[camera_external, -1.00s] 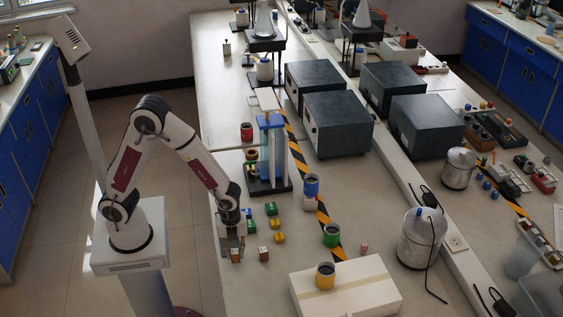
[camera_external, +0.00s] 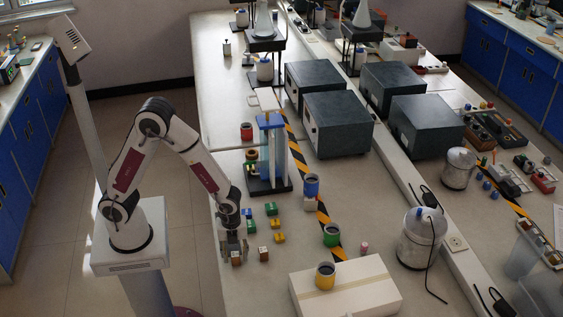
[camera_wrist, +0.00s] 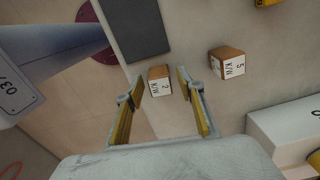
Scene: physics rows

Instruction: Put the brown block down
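A small brown block (camera_external: 236,259) with a white labelled face sits at the near left edge of the table. In the wrist view the block (camera_wrist: 160,87) shows the label "2 K/N" and lies between the fingertips. My gripper (camera_external: 235,254) is low over the table around this block. Its two fingers (camera_wrist: 160,88) are spread, with a gap on each side of the block. A second brown block (camera_external: 263,254), labelled "5" in the wrist view (camera_wrist: 228,63), stands to the right, apart from the gripper. Whether the first block's underside fully touches the table is hidden.
A white box (camera_external: 350,290) with a yellow cup (camera_external: 325,275) is at the front right. The table edge is close on the left.

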